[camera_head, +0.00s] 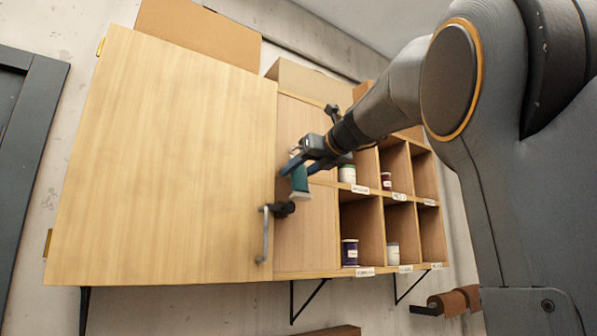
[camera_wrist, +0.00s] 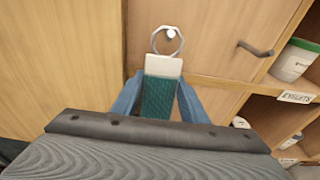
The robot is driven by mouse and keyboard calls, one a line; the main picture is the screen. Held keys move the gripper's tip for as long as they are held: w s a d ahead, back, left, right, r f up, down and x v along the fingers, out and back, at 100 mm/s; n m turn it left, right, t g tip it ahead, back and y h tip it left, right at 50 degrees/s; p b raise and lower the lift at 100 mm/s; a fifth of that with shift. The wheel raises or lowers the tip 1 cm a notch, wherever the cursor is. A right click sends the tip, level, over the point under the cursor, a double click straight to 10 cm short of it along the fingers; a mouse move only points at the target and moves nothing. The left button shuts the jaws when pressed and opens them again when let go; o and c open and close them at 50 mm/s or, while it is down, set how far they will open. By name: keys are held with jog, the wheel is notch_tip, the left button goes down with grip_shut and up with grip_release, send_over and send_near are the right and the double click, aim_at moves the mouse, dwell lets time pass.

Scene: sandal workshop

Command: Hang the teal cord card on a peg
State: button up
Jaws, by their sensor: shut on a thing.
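The teal cord card (camera_wrist: 158,97) has a pale top and a metal ring (camera_wrist: 155,46) above it. My gripper (camera_wrist: 158,105) is shut on the card's teal part, with a blue finger on each side. A small white round peg end (camera_wrist: 171,33) shows inside the ring's outline; I cannot tell whether the ring is around it or only in front of it. In the head view the card (camera_head: 300,182) hangs below my gripper (camera_head: 292,166), in front of the cabinet. The ring is too small to make out there.
A large wooden door (camera_head: 165,160) fills the left, with a grey handle (camera_head: 265,235) at its right edge just below the card. A dark hook-like bar (camera_wrist: 255,48) shows right of the ring.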

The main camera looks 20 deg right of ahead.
jog(key=o, duration=1.2)
jog(key=shift+s, duration=0.1)
jog(key=b+v, duration=0.3)
jog(key=v, duration=0.4)
jog(key=shift+s, duration=0.3)
